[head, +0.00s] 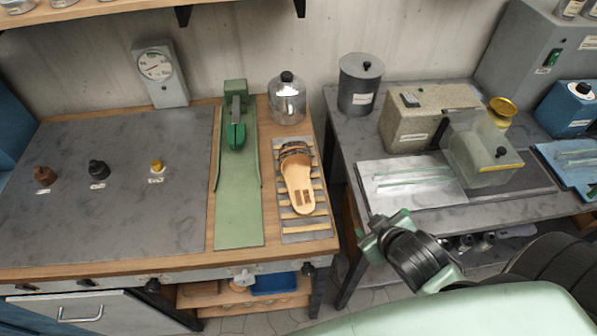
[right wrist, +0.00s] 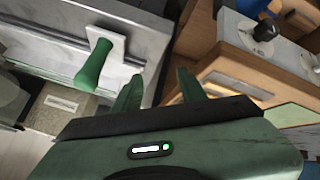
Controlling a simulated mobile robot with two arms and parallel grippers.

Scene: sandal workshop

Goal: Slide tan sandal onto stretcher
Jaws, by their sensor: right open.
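The tan sandal (head: 299,190) lies on a slatted rack (head: 305,229) at the right end of the wooden bench, its strap end toward the wall. The stretcher (head: 235,133), with a green sandal-shaped form, stands to its left at the back of a long green plate (head: 238,210). My right gripper (head: 370,238) is to the right of the rack, near the front of the grey table and apart from the sandal. In the right wrist view its two green fingers (right wrist: 159,92) are spread with nothing between them. My left gripper is not in view.
The grey table (head: 350,141) at right holds a canister (head: 360,85), a stone-like block (head: 425,115) and a clear box. A gap separates bench and table.

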